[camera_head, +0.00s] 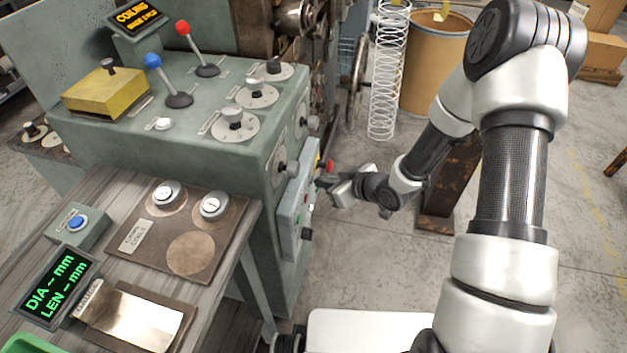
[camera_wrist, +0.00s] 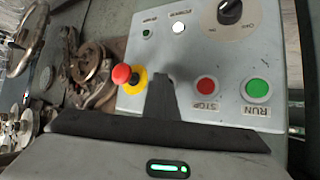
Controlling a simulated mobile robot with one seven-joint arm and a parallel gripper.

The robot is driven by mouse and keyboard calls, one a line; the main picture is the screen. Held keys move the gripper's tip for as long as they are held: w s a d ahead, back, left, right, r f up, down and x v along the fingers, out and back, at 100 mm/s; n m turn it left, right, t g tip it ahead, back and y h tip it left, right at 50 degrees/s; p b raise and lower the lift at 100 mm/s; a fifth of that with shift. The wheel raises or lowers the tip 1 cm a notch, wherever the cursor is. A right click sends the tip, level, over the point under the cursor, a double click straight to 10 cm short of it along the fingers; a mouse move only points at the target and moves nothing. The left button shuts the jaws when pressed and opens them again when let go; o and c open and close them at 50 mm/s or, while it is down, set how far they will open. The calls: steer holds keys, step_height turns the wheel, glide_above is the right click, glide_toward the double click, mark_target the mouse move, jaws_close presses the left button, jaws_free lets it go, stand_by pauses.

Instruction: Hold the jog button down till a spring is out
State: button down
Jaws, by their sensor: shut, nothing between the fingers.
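My gripper (camera_head: 327,183) is shut and empty at the side control panel (camera_head: 290,205) of the green coiling machine. In the wrist view its dark fingers (camera_wrist: 162,82) point at the panel between the red mushroom button on a yellow base (camera_wrist: 121,75) and the red STOP button (camera_wrist: 206,88). The green RUN button (camera_wrist: 257,90) sits beside STOP. A white button (camera_wrist: 179,27) and a small green one (camera_wrist: 147,34) sit farther up. No readable jog label shows; a button behind the fingertips would be hidden. I cannot tell whether they touch the panel.
A black dial (camera_wrist: 230,12) is on the panel. The machine's screen (camera_head: 138,15) reads COILING. The bench has a wooden board (camera_head: 150,238) with two round metal pieces and one empty circle. A DIA/LEN display (camera_head: 57,285) shows dashes. A tall wire coil (camera_head: 386,80) stands behind.

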stand_by(0.7)
steer(key=shift+s+d, duration=0.2)
steer(key=shift+d, duration=0.6)
steer(key=shift+s+d+p, duration=0.25)
steer(key=shift+d+p, duration=0.15)
steer(key=shift+d, duration=0.85)
steer(key=shift+s+d+p, duration=0.2)
steer(key=shift+d+p, duration=0.15)
steer(key=shift+d, duration=0.85)
